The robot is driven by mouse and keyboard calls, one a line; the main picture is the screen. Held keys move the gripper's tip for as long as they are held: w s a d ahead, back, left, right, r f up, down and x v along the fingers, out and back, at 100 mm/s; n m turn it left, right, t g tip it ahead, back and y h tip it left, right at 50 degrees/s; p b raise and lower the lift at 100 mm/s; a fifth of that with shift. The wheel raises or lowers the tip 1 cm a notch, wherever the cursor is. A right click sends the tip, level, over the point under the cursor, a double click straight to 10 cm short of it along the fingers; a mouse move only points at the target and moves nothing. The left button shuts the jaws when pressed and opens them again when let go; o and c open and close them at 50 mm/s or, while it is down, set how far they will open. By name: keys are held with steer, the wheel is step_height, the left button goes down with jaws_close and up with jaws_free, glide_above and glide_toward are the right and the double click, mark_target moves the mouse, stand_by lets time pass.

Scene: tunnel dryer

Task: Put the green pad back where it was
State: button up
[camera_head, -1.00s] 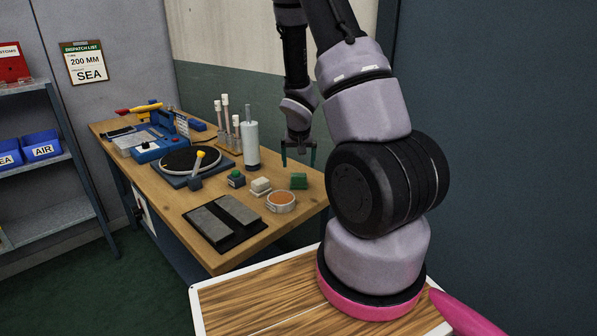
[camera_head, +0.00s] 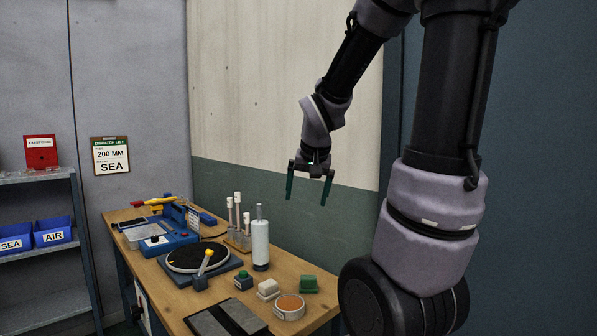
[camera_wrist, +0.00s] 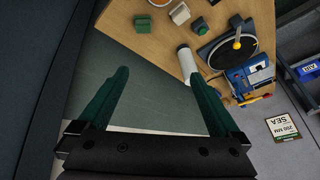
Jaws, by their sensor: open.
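A green pad (camera_head: 308,284) sits on the wooden table near its right edge, right of a white block on a pale base (camera_head: 268,289). The green pad also shows at the top of the wrist view (camera_wrist: 142,23). My gripper (camera_head: 307,195) is open and empty, well above the table and the pad, in front of the wall. In the wrist view its two green fingers (camera_wrist: 160,78) stand wide apart with nothing between them. A small dark block with a green top (camera_head: 243,280) stands left of the white block.
A round tin with orange contents (camera_head: 289,307) stands just in front of the pad. A white cylinder (camera_head: 260,243) and a rack of tubes (camera_head: 238,238) stand behind. A turntable (camera_head: 197,258), a blue device (camera_head: 168,242) and a dark two-panel plate (camera_head: 225,320) fill the rest.

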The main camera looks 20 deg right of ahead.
steer(key=s+a+r+y, duration=0.1)
steer(key=s+a+r, duration=0.3)
steer(key=s, duration=0.2)
steer(key=s+a+r+n+t+y, duration=0.1)
steer(key=s+a+r+y, duration=0.1)
steer(key=s+a+r, duration=0.2)
steer(key=s+r, duration=0.1)
steer(key=s, duration=0.2)
steer(key=shift+n, duration=0.3)
